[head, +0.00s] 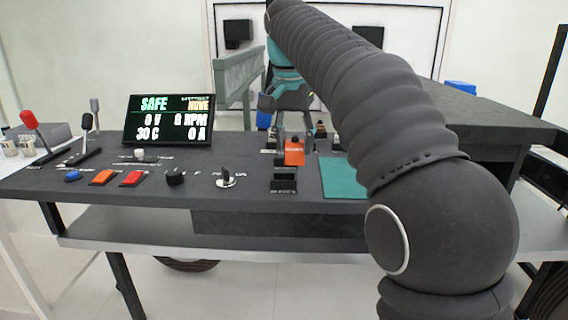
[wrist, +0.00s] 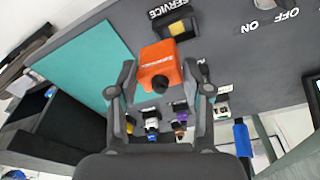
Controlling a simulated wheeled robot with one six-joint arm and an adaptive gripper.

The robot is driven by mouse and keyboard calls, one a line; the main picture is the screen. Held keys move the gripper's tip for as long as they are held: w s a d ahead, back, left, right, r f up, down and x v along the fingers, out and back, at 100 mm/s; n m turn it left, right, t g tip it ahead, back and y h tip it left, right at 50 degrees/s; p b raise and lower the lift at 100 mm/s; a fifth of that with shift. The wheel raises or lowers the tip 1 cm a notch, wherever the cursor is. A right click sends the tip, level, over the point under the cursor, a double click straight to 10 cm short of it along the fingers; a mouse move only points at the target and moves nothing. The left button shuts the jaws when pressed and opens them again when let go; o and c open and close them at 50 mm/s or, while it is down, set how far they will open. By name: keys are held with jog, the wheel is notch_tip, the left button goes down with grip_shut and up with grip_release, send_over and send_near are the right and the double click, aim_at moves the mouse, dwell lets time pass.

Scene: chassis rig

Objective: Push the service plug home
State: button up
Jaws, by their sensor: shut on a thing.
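The orange service plug (head: 294,152) is between the fingers of my gripper (head: 293,132) over the dark panel. In the wrist view the orange plug (wrist: 168,62), with a dark round knob, sits between the fingertips of my gripper (wrist: 163,84), which is shut on it. The service socket (head: 284,181), a black frame, lies in front of the plug in the head view. In the wrist view the socket (wrist: 176,28) shows a yellowish inside beside the SERVICE label. It looks empty, and the plug is apart from it. The plug's underside is hidden.
A teal mat (head: 342,178) lies right of the socket. Several small connectors (wrist: 152,125) stand close behind the plug. A rotary switch (head: 226,178), black knob (head: 175,175), red button (head: 133,178), levers (head: 87,122) and a display (head: 168,119) reading SAFE are to the left.

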jog(key=shift+w+a+f, duration=0.3)
jog(key=shift+a+f, duration=0.1)
jog(key=shift+a, duration=0.15)
jog(key=shift+w+a+f, duration=0.25)
jog(key=shift+a+f, duration=0.1)
jog(key=shift+a, duration=0.2)
jog(key=shift+s+f+b, duration=0.1)
jog(key=shift+f+b, duration=0.55)
jog(key=shift+f, duration=1.55)
grip_shut()
jog(key=o, duration=1)
grip_release()
jog(key=shift+f, duration=0.1)
jog(key=shift+o, duration=0.9)
jog(key=shift+r, duration=0.2)
